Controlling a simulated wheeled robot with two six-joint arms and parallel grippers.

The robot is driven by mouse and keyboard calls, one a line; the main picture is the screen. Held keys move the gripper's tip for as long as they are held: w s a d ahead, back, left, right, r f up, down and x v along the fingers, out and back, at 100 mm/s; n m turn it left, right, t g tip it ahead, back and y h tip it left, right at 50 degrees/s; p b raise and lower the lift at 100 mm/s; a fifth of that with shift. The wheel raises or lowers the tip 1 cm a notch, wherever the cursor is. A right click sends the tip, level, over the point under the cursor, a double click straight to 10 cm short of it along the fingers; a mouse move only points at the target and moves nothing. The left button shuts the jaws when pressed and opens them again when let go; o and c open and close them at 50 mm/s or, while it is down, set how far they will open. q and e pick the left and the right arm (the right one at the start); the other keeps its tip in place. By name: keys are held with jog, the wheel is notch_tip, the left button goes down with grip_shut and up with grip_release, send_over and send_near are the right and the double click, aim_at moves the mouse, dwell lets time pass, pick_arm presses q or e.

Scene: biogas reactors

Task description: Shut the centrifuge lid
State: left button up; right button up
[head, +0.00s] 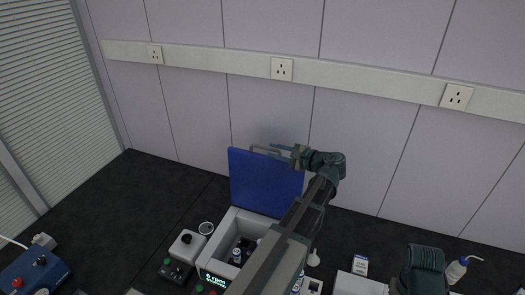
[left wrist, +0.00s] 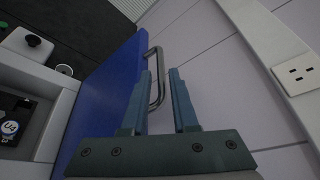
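The centrifuge (head: 215,265) has a pale grey body, and its blue lid (head: 262,182) stands open, roughly upright at the back. Vials with white caps sit inside the body. A metal handle (left wrist: 159,85) sticks out from the lid; in the left wrist view the lid (left wrist: 108,108) shows to its left. My left gripper (head: 278,149) is at the lid's top edge, by the handle. In the left wrist view its two fingers (left wrist: 161,72) are apart, with the handle between them; contact is not clear. My right gripper cannot be made out.
A small box with a black knob (head: 186,241) stands left of the centrifuge, and a blue device (head: 35,272) is at far left. A white carton (head: 360,265) and a wash bottle (head: 457,268) are on the right. The wall is close behind the lid.

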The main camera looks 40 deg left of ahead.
aim_at(266, 149)
pick_arm(q)
jog(key=shift+b+x, duration=0.55)
jog(key=shift+x, duration=2.55)
grip_shut()
